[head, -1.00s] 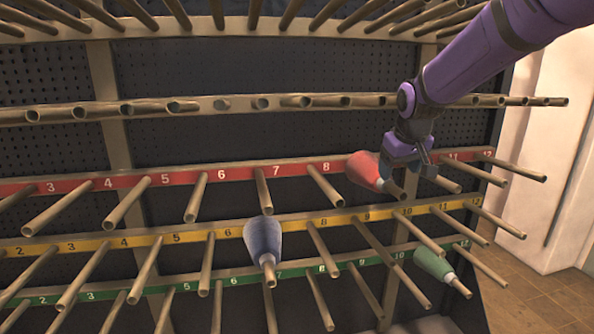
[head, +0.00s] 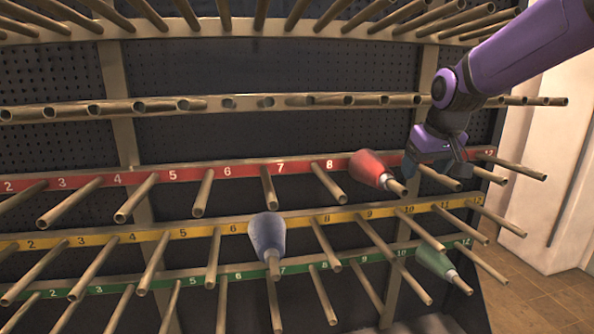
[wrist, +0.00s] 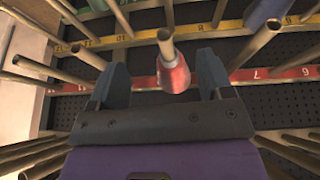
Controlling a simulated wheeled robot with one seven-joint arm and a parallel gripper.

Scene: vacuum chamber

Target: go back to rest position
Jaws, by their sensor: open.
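A red cone-shaped spool (head: 370,168) sits on a peg of the red row, just right of number 8. My gripper (head: 440,172) is to its right in the head view, apart from it, with its fingers spread and nothing held. In the wrist view, my gripper's two fingers (wrist: 162,78) frame the red spool (wrist: 175,76), which appears beyond them on its peg.
A blue spool (head: 267,237) sits on the yellow row between numbers 6 and 8. A green spool (head: 434,260) sits on the green row between 10 and 12. Long pegs stick out all around. Open floor (head: 545,295) lies at the right.

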